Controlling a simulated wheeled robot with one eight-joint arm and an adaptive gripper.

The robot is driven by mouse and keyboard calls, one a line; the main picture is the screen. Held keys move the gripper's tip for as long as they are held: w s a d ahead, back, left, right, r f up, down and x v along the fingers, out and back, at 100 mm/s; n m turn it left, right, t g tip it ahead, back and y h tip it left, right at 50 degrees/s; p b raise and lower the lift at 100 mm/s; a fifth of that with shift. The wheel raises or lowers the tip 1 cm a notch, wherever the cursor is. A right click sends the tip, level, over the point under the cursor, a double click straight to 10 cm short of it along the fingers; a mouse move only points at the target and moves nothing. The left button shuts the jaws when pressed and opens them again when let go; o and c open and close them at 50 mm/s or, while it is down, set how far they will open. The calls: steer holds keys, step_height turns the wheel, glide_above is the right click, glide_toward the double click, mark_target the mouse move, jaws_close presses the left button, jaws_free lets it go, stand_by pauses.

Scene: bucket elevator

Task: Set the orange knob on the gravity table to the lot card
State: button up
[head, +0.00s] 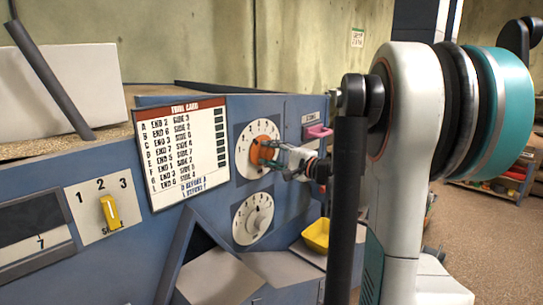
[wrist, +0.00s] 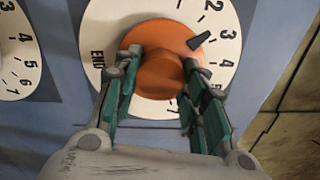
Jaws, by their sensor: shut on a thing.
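The orange knob (head: 262,153) sits on a white round dial (head: 245,169) on the blue machine. In the wrist view the orange knob (wrist: 160,72) has a black pointer, which points near 3 on the dial marked END (wrist: 97,65). My gripper (wrist: 160,66) is shut on the knob, one finger on each side; it also shows in the head view (head: 276,155). A white card with a red header (head: 181,152), apparently titled TRIM CARD, hangs left of the dial. It lists lettered rows with END and SIDE numbers; the small print is hard to read. I cannot identify a separate lot card.
A second white dial (head: 252,219) is below the first. A yellow switch (head: 110,212) on a plate marked 1, 2, 3 is at left. A pink handle (head: 318,131) is close right of my gripper. A yellow tray (head: 316,235) is below it.

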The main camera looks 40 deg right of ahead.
steer(key=shift+n, duration=0.9)
steer(key=o, duration=1.1)
steer(key=shift+c, duration=0.2)
steer(key=s, duration=1.2)
steer(key=shift+d, duration=0.45)
steer(key=shift+w+f, duration=0.1)
